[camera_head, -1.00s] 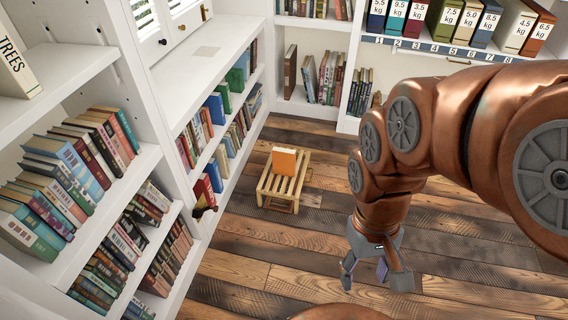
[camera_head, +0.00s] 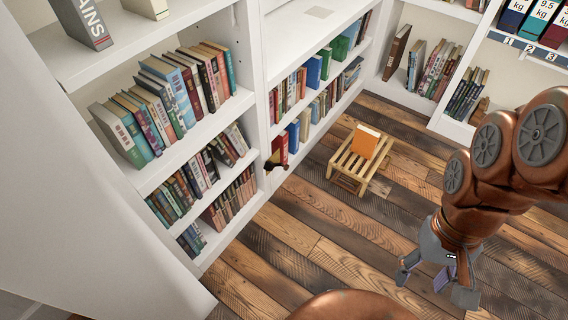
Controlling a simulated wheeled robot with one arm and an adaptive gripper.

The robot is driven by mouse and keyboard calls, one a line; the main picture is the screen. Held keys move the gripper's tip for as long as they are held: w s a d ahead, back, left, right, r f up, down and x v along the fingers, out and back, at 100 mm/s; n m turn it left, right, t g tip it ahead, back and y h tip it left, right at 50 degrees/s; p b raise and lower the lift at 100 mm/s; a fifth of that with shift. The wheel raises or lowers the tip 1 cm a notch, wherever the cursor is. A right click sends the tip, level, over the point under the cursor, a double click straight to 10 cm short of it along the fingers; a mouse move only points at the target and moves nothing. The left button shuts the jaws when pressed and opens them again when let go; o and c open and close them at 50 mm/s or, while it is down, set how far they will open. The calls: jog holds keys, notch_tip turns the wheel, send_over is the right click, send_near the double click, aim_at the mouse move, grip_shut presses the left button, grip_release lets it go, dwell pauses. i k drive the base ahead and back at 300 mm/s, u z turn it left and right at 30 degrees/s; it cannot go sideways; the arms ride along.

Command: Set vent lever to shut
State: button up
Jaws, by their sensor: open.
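I cannot make out a vent lever for certain in the current view. A small dark fitting with a brass-coloured part (camera_head: 276,163) sticks out from the front edge of the white bookcase, low on its upright. It is too small to tell whether it is a lever or how it is set. My gripper (camera_head: 437,278) hangs over the plank floor at the lower right, fingers spread, empty and pointing down. It is well to the right of the dark fitting and apart from everything.
A slatted wooden stool (camera_head: 342,166) with an orange book (camera_head: 365,141) stands on the floor between my gripper and the bookcase. White shelves (camera_head: 200,129) full of books line the left. A white panel (camera_head: 110,235) fills the lower left. The plank floor (camera_head: 300,232) between is clear.

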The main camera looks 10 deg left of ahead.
aim_at(269, 166)
jog(key=z, duration=0.35)
jog(key=i, duration=0.45)
jog(key=u, duration=2.15)
